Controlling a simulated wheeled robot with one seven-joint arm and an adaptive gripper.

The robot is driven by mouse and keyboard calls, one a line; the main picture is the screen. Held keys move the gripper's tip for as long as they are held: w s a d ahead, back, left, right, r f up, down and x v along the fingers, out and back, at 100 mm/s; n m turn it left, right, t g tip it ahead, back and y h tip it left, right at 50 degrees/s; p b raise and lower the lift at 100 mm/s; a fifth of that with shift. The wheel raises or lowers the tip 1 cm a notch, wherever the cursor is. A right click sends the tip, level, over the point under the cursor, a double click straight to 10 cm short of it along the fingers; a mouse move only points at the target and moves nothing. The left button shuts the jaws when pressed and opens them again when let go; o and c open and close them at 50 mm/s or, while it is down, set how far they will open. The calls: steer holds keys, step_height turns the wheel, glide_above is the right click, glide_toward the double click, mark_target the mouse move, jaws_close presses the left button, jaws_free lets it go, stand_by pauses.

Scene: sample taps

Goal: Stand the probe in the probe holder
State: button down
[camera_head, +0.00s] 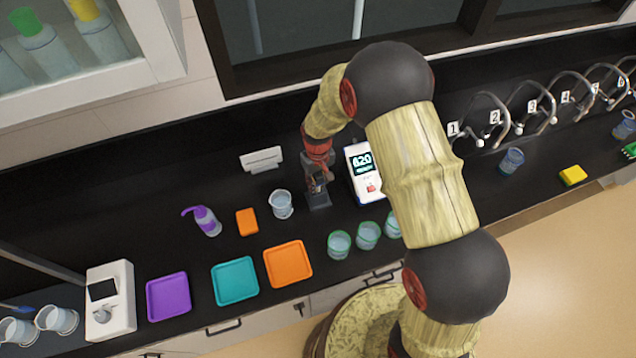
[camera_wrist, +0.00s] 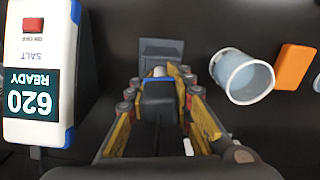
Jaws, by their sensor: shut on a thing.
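My gripper (camera_head: 318,178) is shut on the probe and stands over the probe holder. In the wrist view the probe (camera_wrist: 159,90) shows as a dark body between the finger pads of my gripper (camera_wrist: 160,98). The probe holder (camera_head: 319,201) is a dark grey block on the black counter, left of the meter. It also shows in the wrist view (camera_wrist: 160,47), just beyond the fingers. The probe's lower end is hidden, so I cannot tell whether it sits inside the holder. The white and blue salt meter (camera_head: 368,186) reads 620 READY in the wrist view (camera_wrist: 40,75).
A clear beaker (camera_head: 281,205) and an orange block (camera_head: 247,222) stand left of the holder. Several green-rimmed beakers (camera_head: 339,244) stand in front. Purple (camera_head: 168,296), teal (camera_head: 235,281) and orange (camera_head: 288,264) trays lie along the front edge. Numbered taps (camera_head: 495,117) line the right.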

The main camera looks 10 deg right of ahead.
mark_target(318, 175)
steer(key=c, duration=1.5)
jaws_free()
steer(key=shift+o, duration=0.5)
steer(key=o, duration=0.6)
steer(key=shift+c, duration=0.2)
steer(key=shift+r, duration=0.15)
steer(key=shift+r+p, duration=1.8)
steer(key=shift+r, duration=1.55)
